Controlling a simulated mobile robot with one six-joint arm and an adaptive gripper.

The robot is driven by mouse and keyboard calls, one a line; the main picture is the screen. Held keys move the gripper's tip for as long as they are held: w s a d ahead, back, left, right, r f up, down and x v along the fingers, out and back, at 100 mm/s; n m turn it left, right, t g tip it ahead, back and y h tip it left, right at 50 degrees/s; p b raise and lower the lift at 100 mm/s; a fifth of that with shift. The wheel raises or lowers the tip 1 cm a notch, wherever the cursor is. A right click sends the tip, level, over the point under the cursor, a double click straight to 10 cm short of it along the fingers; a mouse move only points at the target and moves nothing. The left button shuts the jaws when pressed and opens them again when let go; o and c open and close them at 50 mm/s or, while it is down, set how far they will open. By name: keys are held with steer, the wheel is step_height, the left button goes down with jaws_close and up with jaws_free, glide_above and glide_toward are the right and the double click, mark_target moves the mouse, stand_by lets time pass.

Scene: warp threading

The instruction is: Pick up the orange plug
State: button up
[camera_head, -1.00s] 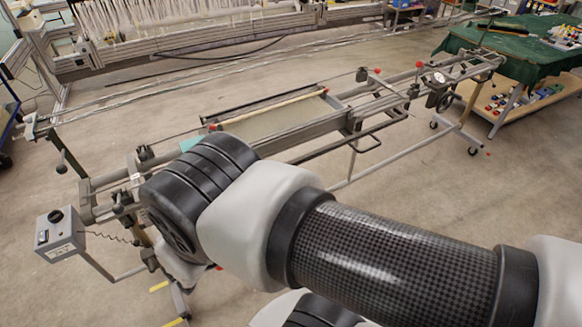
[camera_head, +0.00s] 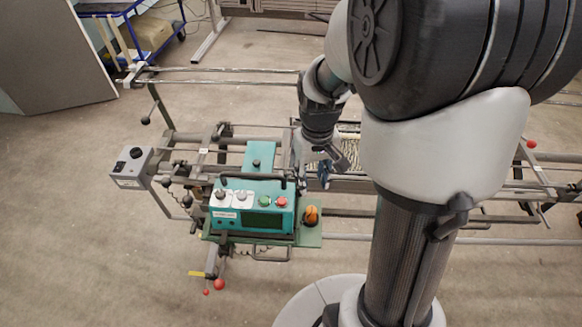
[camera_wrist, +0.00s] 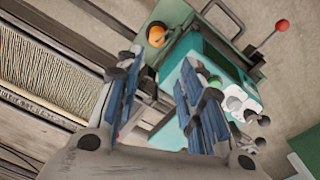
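The orange plug (camera_head: 311,214) stands on a green plate at the right side of the teal control box (camera_head: 262,221) in the head view. In the wrist view the plug (camera_wrist: 157,35) shows at the top, beyond the fingertips. My gripper (camera_head: 328,176) is above the machine, behind the plug and slightly to its right in the head view. In the wrist view my gripper (camera_wrist: 163,72) has its two blue-padded fingers spread, with nothing held between them. The fingers are apart from the plug.
The control box has a dark carrying handle (camera_head: 255,179), knobs and buttons close to the plug. Long machine rails (camera_head: 400,240) run left and right. A band of fine warp threads (camera_wrist: 38,75) shows at left in the wrist view. A grey box (camera_head: 131,167) stands at left.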

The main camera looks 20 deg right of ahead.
mark_target(312, 209)
steer(key=f+b, duration=0.3)
steer(key=f, duration=0.8)
steer(key=shift+d+f+b, duration=0.2)
steer(key=shift+b, duration=0.1)
step_height(312, 209, down, 5)
steer(key=shift+s+d+f+b, duration=0.1)
steer(key=shift+f+b, duration=0.05)
steer(key=shift+b, duration=1.05)
steer(key=shift+c, duration=0.5)
jaws_close()
steer(key=shift+r, duration=0.2)
